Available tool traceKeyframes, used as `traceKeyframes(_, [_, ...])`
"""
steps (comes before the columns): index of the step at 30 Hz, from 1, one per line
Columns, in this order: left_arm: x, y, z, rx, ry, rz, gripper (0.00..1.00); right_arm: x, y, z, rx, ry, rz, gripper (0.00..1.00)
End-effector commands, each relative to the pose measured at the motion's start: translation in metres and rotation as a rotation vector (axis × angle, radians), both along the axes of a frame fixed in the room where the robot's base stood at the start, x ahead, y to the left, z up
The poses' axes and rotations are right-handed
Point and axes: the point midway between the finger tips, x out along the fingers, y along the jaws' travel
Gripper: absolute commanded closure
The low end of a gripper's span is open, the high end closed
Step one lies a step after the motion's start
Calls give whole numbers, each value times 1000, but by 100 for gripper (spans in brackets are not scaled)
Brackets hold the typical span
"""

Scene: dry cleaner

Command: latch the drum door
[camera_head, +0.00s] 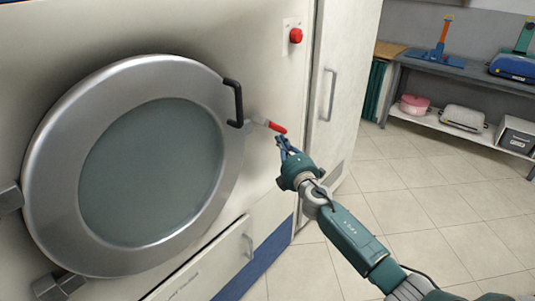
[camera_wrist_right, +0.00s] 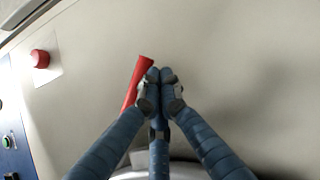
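The round metal drum door (camera_head: 205,85) with its dark glass (camera_head: 150,172) lies against the machine front and looks closed. A black handle (camera_head: 237,103) is on its right edge. Right of it, a latch lever with a red grip (camera_head: 275,127) sticks out, tilted down to the right. In the right wrist view the red grip (camera_wrist_right: 143,68) stands just left of the fingertips, partly hidden behind the left finger. My right gripper (camera_head: 283,143) is just below the grip; in the wrist view its fingertips (camera_wrist_right: 160,78) are together, with nothing visible between them. My left gripper is out of view.
A red button (camera_head: 296,35) is on the machine panel above the lever. A white panel with a handle (camera_head: 330,95) stands to the right. A lower panel (camera_head: 205,265) is under the door. A shelf unit (camera_head: 440,125) stands at the back right. The tiled floor between is clear.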

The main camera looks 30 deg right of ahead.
Motion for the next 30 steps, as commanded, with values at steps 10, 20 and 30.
traceKeyframes(10, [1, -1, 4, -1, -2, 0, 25, 5, -12, 14, 0, -2, -1, 100])
traceKeyframes(20, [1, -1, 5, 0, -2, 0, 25, 7, -17, 20, -1, -1, -1, 100])
traceKeyframes(30, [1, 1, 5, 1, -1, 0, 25, 7, -18, 20, -1, -2, -1, 100])
